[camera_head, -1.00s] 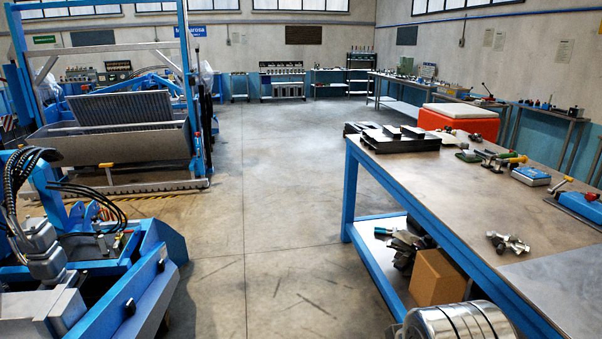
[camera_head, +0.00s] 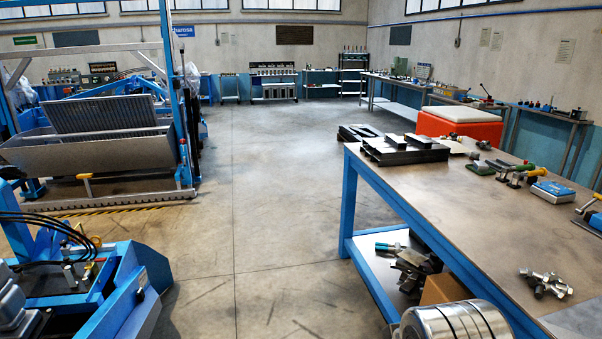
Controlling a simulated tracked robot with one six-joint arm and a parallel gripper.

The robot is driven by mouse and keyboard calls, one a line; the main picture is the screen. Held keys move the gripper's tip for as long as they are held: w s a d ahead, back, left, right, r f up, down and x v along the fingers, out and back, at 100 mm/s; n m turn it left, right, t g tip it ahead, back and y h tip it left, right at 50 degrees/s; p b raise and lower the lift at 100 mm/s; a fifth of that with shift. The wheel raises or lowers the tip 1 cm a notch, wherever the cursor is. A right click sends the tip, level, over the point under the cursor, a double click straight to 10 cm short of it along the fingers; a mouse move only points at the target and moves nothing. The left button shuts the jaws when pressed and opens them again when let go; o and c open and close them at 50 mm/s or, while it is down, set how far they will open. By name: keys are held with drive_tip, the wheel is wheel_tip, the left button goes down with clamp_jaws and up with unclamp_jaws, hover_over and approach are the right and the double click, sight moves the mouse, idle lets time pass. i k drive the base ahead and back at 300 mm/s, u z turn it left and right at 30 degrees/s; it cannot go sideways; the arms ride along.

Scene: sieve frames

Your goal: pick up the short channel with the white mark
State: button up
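Several dark metal channel pieces (camera_head: 405,149) lie in a group at the far left end of the blue-legged workbench (camera_head: 440,198). Some have pale or greenish upper faces. They are too small here to tell which is the short channel, and I cannot make out a white mark on any of them. My gripper is not in view.
The workbench also holds a blue box (camera_head: 552,191), hand tools (camera_head: 505,168) and loose metal fittings (camera_head: 545,283). Shiny round metal (camera_head: 455,322) stands at the bottom by its edge. Blue machinery (camera_head: 80,290) is at left. The concrete floor (camera_head: 260,200) between is clear.

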sight(393, 138)
drive_tip(key=i, duration=3.9)
drive_tip(key=z, duration=0.3)
